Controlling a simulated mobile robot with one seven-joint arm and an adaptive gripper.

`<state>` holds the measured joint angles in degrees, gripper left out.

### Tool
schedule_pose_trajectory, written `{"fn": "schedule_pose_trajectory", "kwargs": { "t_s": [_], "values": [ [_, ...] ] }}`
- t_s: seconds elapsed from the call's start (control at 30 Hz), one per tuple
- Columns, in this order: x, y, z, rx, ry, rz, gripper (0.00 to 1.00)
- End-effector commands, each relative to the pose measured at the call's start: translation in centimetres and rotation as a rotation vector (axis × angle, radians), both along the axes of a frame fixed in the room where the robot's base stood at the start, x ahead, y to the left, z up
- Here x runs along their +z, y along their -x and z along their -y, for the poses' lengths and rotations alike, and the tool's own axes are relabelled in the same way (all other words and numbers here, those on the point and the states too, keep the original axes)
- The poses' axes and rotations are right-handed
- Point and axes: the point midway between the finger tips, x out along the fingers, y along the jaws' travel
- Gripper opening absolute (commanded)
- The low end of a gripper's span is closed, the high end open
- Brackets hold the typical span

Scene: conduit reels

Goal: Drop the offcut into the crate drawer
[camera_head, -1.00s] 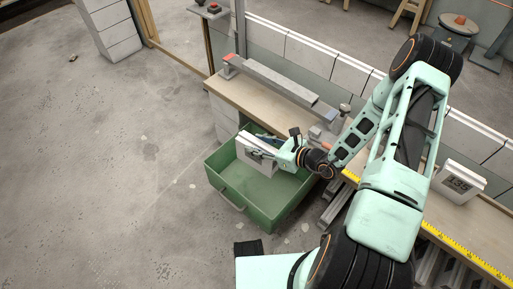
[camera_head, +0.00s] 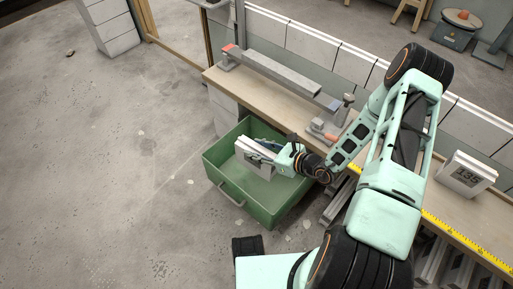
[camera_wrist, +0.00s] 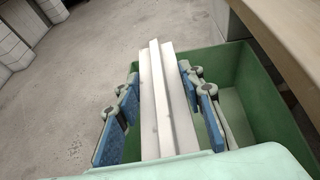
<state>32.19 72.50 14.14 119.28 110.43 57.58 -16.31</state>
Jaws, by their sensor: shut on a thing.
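The offcut is a short pale piece of ridged profile (camera_wrist: 157,95), held between the blue-padded fingers of my gripper (camera_wrist: 165,105) in the wrist view. In the head view the offcut (camera_head: 252,152) hangs over the open green crate drawer (camera_head: 222,172), towards its far left part, with my gripper (camera_head: 272,156) shut on it. The drawer's green wall also shows in the wrist view (camera_wrist: 285,110), below and right of the offcut. The drawer floor that I can see is bare. I cannot tell the exact height of the offcut over the drawer.
A wooden bench (camera_head: 225,85) runs behind the drawer, with a long grey profile (camera_head: 280,73) and a clamp-like fixture (camera_head: 340,112) on it. A block marked 135 (camera_head: 466,174) and a yellow tape (camera_head: 460,241) lie at right. The floor at left is open.

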Motion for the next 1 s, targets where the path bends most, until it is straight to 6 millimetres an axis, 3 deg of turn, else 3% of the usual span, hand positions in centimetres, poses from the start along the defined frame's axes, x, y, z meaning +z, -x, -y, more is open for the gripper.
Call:
{"fn": "schedule_pose_trajectory", "kwargs": {
  "t_s": [0.17,0.2,0.37,0.73,1.0],
  "values": [
    [0.3,-0.1,-0.1,0.001,-0.003,0.005,0.00],
    [0.3,-0.1,-0.1,0.001,-0.003,0.005,0.38],
    [0.2,-0.1,-0.1,0.000,-0.003,0.003,0.55],
    [0.1,0.3,0.5,-0.002,0.001,-0.003,0.56],
    [2.1,3.1,4.0,-0.005,0.002,-0.001,0.56]
  ]
}}
